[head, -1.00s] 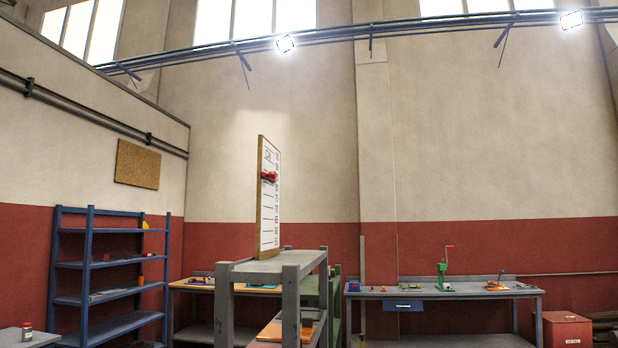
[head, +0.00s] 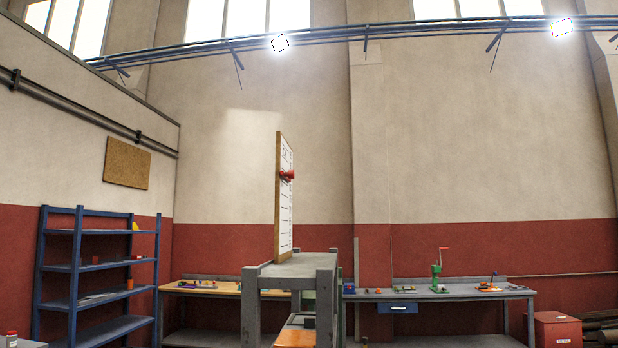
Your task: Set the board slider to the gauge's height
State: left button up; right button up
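A tall white board (head: 285,215) with a wooden edge and dark scale marks stands upright on top of a grey shelf rack. I see it nearly edge-on. A red slider (head: 287,175) sits on the board's face, in its upper part. Its exact reading is too small and oblique to tell. I cannot make out a gauge in this view. Neither of my grippers is in view.
The grey rack (head: 300,268) stands ahead, with items on its lower shelf. A blue shelf unit (head: 75,265) is at the left. A long workbench (head: 440,295) with a green press (head: 437,270) runs along the back wall. A red box (head: 557,330) stands at the right.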

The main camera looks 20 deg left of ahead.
aim_at(288, 175)
jog(key=j+z, duration=0.15)
jog(key=j, duration=0.35)
jog(key=k+j+z, duration=0.1)
jog(key=j, duration=0.35)
jog(key=k+j+z, duration=0.15)
jog(key=j, duration=0.35)
jog(key=j+z, duration=0.1)
jog(key=j, duration=0.35)
jog(key=k+j, duration=0.1)
jog(key=j, duration=0.3)
jog(key=k+j, duration=0.1)
jog(key=j, duration=0.3)
jog(key=k+j, duration=0.1)
jog(key=j, duration=0.35)
jog(key=k+j, duration=0.1)
jog(key=j, duration=0.3)
jog(key=k+j, duration=0.1)
jog(key=j, duration=0.3)
jog(key=k+j, duration=0.1)
jog(key=j, duration=0.3)
jog(key=j+z, duration=0.1)
jog(key=j, duration=0.3)
jog(key=k, duration=0.1)
